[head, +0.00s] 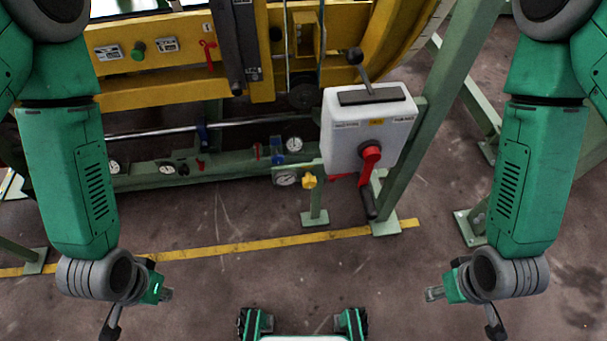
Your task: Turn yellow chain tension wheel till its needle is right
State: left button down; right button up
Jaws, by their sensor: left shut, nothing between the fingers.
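The small yellow wheel (309,181) sits on the green lower rail, below and left of the grey control box. My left gripper (166,294) is shut and empty, low at the left, well apart from the wheel. My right gripper (433,294) is low at the right, also far from the wheel. Its fingertips are small in view and I cannot tell whether they are open.
The grey control box (367,130) has a red rotary handle (370,160) and a black-knobbed lever (358,64). Another gauge (294,144) sits above the wheel. A green post (437,110) stands right of the box. The floor (300,275) in front is clear, crossed by a yellow line.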

aim_at(309, 181)
jog(key=k+j+u, duration=0.15)
jog(key=j+u, duration=0.2)
jog(key=k+j+u, duration=0.15)
jog(key=u, duration=0.2)
jog(key=j, duration=0.1)
